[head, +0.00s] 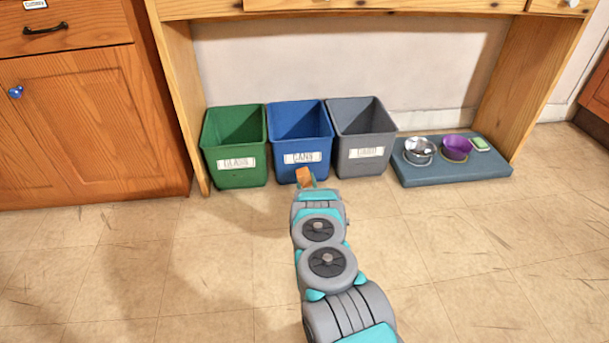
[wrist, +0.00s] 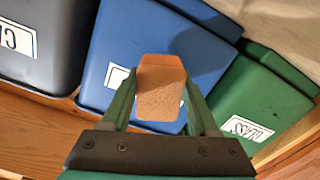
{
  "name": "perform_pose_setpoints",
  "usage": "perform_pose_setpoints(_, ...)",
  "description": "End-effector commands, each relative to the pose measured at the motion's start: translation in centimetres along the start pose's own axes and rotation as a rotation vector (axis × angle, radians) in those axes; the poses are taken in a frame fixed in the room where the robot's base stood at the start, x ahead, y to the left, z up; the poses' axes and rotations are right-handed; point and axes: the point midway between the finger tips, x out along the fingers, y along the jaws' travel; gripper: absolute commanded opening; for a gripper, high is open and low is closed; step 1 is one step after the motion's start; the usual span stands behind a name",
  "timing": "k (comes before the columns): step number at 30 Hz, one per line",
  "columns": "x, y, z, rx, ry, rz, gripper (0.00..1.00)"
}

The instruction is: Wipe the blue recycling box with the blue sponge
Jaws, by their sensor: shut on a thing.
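The blue recycling box (head: 300,141) stands upright on the floor between a green box and a grey box. It has a white label on its front and also fills the middle of the wrist view (wrist: 135,35). My gripper (wrist: 160,88) is shut on an orange-brown sponge-like block (wrist: 160,100). The block also shows in the head view (head: 304,176), low in front of the blue box. I cannot tell whether it touches the box. No blue sponge is in view.
The green box (head: 237,180) is on the left and the grey box (head: 360,142) on the right, close beside the blue one. A blue-grey mat (head: 450,174) holds a metal bowl (head: 419,158), a purple bowl (head: 456,153) and a small green item (head: 480,144). A desk surrounds them; the floor in front is clear.

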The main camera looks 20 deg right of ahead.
Motion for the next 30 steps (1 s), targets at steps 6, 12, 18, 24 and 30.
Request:
perform_pose_setpoints(6, -1.7, 0.1, -0.2, 0.000, 0.002, 0.001, 0.09)
perform_pose_setpoints(12, -1.9, 0.0, -0.1, 0.000, 0.002, 0.001, 0.09)
perform_pose_setpoints(18, -2.1, 0.1, -0.1, 0.000, 0.001, 0.001, 0.09)
perform_pose_setpoints(24, -3.6, 0.1, -0.3, 0.000, -0.001, 0.000, 0.09)
perform_pose_setpoints(30, -4.8, 0.1, -0.2, 0.000, 0.002, 0.001, 0.09)
